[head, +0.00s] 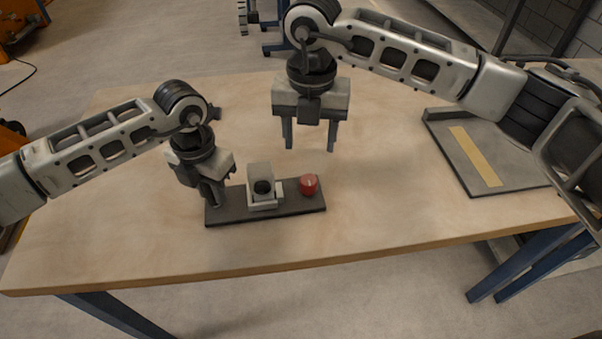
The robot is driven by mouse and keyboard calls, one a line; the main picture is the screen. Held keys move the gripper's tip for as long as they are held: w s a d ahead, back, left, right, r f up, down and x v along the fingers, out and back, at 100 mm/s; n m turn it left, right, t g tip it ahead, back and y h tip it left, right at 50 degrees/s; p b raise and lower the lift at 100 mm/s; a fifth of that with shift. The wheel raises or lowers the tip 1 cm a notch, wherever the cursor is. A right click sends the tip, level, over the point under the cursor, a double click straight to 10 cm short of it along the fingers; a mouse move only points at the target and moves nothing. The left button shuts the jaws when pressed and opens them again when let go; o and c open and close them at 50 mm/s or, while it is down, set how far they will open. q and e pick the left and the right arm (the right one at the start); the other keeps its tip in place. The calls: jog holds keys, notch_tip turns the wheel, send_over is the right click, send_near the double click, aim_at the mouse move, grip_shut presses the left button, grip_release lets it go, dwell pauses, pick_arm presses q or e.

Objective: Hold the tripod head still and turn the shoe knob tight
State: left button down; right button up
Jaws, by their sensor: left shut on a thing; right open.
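The tripod head (260,172) is a pale grey block with a dark round face, standing in a light bracket on a dark base plate (237,214). The red shoe knob (309,185) has a pale mark on it and sits at the right side of the head. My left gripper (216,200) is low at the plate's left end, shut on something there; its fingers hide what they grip. My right gripper (310,147) is open and empty, fingers pointing down, above and behind the red knob and apart from it.
The wooden table (380,205) is clear around the plate. A grey tray (470,160) with a yellow strip lies at the table's right side. The table's front edge runs a short way in front of the plate.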

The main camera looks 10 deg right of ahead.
aim_at(308, 179)
notch_tip(308, 179, down, 10)
jog(key=n, duration=2.8)
jog(key=shift+f, duration=0.2)
jog(key=c, duration=1)
